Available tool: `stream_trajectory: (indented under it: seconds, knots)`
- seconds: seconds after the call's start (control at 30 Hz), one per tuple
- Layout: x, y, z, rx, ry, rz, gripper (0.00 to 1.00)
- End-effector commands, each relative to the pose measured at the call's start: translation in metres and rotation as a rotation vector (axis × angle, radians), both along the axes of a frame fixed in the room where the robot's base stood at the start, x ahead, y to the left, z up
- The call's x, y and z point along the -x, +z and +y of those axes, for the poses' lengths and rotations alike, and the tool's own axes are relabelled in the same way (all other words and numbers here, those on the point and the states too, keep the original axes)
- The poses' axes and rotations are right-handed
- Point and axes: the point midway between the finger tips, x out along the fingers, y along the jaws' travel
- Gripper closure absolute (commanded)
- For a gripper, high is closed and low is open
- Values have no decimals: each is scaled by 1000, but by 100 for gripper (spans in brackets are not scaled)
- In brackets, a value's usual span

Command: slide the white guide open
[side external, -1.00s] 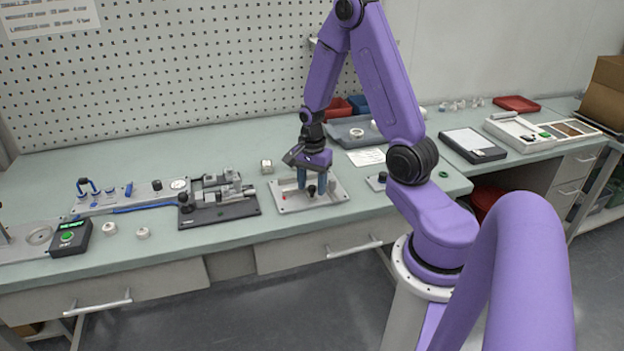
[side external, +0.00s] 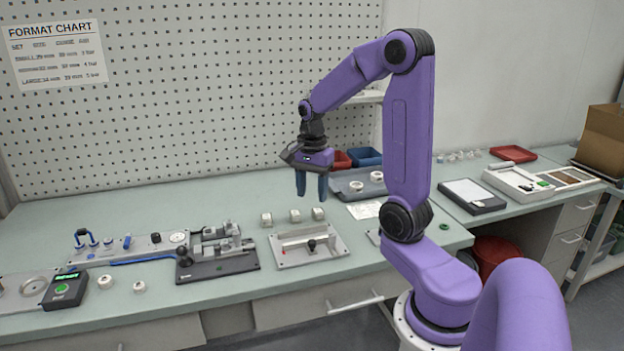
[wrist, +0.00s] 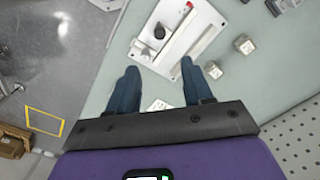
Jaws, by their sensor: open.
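The white guide (side external: 295,240) is a pale bar on a light metal plate (side external: 330,256), with a black knob (side external: 312,244) toward its right end in the side view. A small red mark shows at the plate's left end. In the wrist view the guide (wrist: 185,38) lies ahead of the fingers, with the knob (wrist: 159,32) beside it. My gripper (side external: 311,193) is open and empty, raised well above the plate and pointing down.
Several small white blocks (side external: 294,215) stand just behind the plate. A dark clamp fixture (side external: 218,262) is close to its left. A grey tray (side external: 350,186) with white rings and red and blue bins are behind to the right. The bench in front of the plate is clear.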

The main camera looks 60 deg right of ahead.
Motion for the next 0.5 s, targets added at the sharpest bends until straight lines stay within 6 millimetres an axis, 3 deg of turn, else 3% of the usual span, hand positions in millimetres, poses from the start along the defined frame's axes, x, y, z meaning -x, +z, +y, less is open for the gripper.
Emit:
stream_trajectory:
  seconds: [0.2, 0.5]
  knots:
    - [0, 23, 0, 1, 0, -1, 50]
    - [0, 27, 0, 0, 0, 1, 50]
